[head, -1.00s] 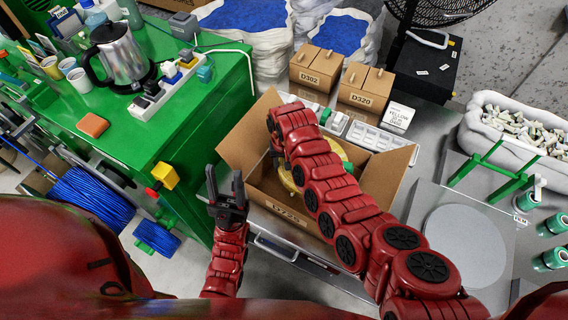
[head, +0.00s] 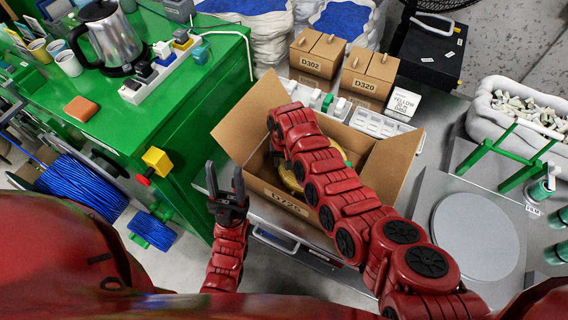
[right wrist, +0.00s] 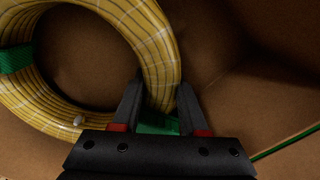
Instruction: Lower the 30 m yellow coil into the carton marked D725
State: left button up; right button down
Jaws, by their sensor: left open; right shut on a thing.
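The open carton marked D725 (head: 283,198) stands on the metal bench with its flaps spread. The yellow coil (head: 291,180) is inside it, mostly hidden under my right arm in the head view. In the right wrist view the yellow coil (right wrist: 158,55) has green ties, and brown cardboard surrounds it. My right gripper (right wrist: 158,100) is shut on the coil's edge at a green tie. Whether the coil touches the carton floor I cannot tell. My left gripper (head: 226,180) is open and empty, just left of the carton, near the green bench.
Closed cartons D302 (head: 317,58) and D320 (head: 367,78) stand behind, with a white label card (head: 403,103) beside them. A round-plated scale (head: 475,235) is at right. The green bench (head: 185,120) holds a kettle (head: 108,38) and a power strip (head: 160,70).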

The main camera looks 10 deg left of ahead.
jog(key=shift+f+b, duration=0.45)
jog(key=shift+f, duration=0.1)
dwell(0.8)
jog(key=shift+c, duration=1)
grip_release()
jog(key=shift+r, duration=0.1)
jog(key=shift+r+p, duration=2.35)
jog(key=shift+r, duration=1.05)
